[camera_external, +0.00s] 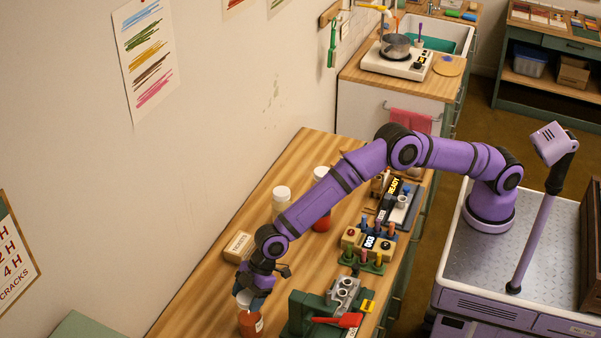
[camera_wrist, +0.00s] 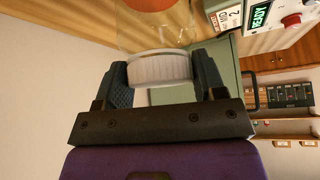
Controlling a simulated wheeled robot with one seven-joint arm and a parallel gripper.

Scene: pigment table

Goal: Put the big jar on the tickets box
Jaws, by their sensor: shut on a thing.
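My gripper (camera_external: 252,292) is at the near end of the wooden table. It is shut on the white ribbed lid (camera_wrist: 158,68) of a clear jar with orange-red contents (camera_external: 250,325); the contents also show in the wrist view (camera_wrist: 150,4). Whether this jar touches the table is not clear. The tickets box (camera_external: 240,246), a small light box with lettering, lies on the table just behind my gripper, with nothing on it.
A green stand with a grey metal block (camera_external: 343,293) and a red-handled part (camera_external: 338,320) stands right of my gripper. A peg device (camera_external: 368,243) and a READY-sign device (camera_external: 398,205) stand farther back. The wall borders the table on the left.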

